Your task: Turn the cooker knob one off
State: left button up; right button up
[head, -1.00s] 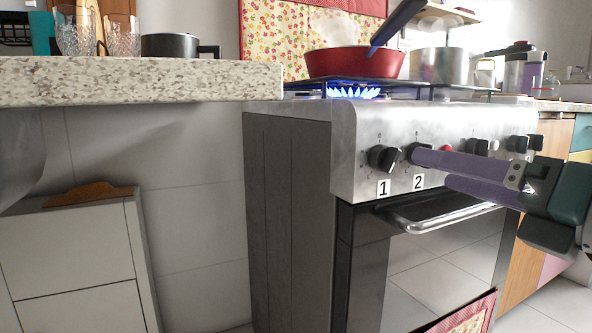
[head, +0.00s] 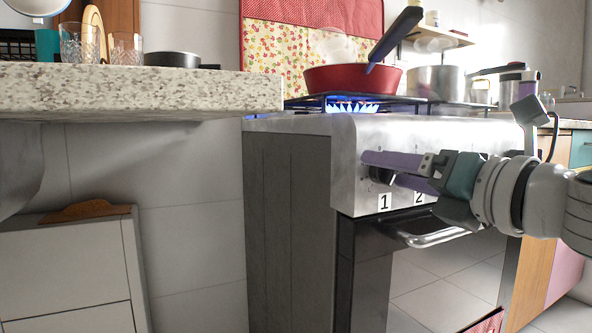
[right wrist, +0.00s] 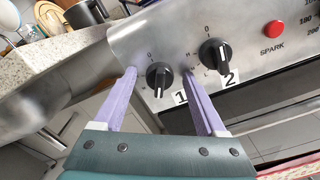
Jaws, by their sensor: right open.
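The cooker (head: 345,150) has a steel front panel with black knobs. Knob one (right wrist: 159,75), above the label "1", shows in the right wrist view with its grip bar roughly upright. In the head view knob one (head: 379,175) is partly covered by my gripper. My right gripper (head: 381,169) is open, its purple fingers pointing at the panel. In the right wrist view the fingers (right wrist: 159,72) stand on either side of knob one; I cannot tell whether they touch it. A blue flame (head: 352,107) burns under the red pan (head: 352,78). My left gripper is not in view.
Knob two (right wrist: 214,53) is close to the right finger. A red spark button (right wrist: 274,28) lies further right. The oven handle (head: 425,238) sticks out below the panel. A granite counter (head: 140,92) with glasses and a dark pot (head: 172,60) is at left.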

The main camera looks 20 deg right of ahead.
grip_shut()
dwell(0.7)
